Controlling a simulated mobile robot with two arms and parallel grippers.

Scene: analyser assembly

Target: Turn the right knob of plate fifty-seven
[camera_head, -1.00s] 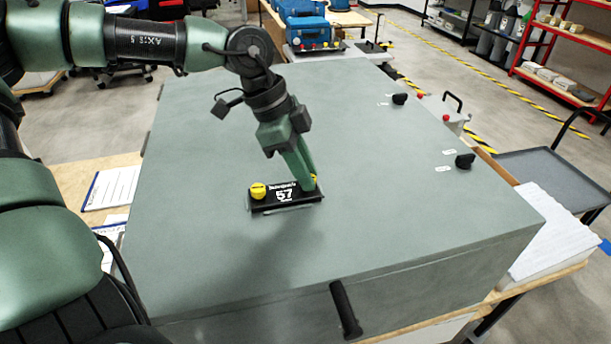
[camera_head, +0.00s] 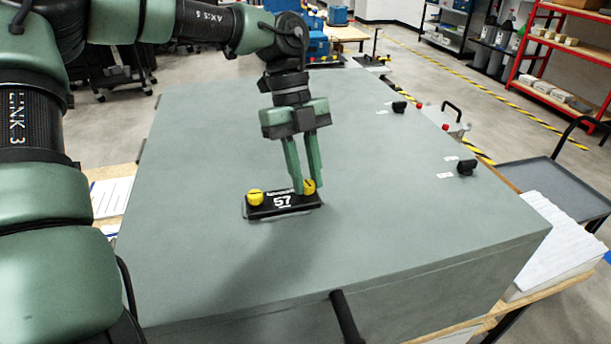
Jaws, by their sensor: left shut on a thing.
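Plate fifty-seven (camera_head: 266,212) is a small black plate marked "57" on top of the large grey-green cabinet (camera_head: 390,210). Its left knob (camera_head: 255,197) is yellow, round and uncovered. Its right knob (camera_head: 309,187) is yellow and sits between the fingertips of my left gripper (camera_head: 307,189), which points down from above and is shut on it. The fingers hide part of this knob. My right gripper is not in view.
Two black knobs stand on the cabinet's right side, one far (camera_head: 399,107) and one nearer (camera_head: 467,167). A black handle (camera_head: 345,316) sticks out at the front. A grey cart (camera_head: 560,188) is at the right. The cabinet top around the plate is clear.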

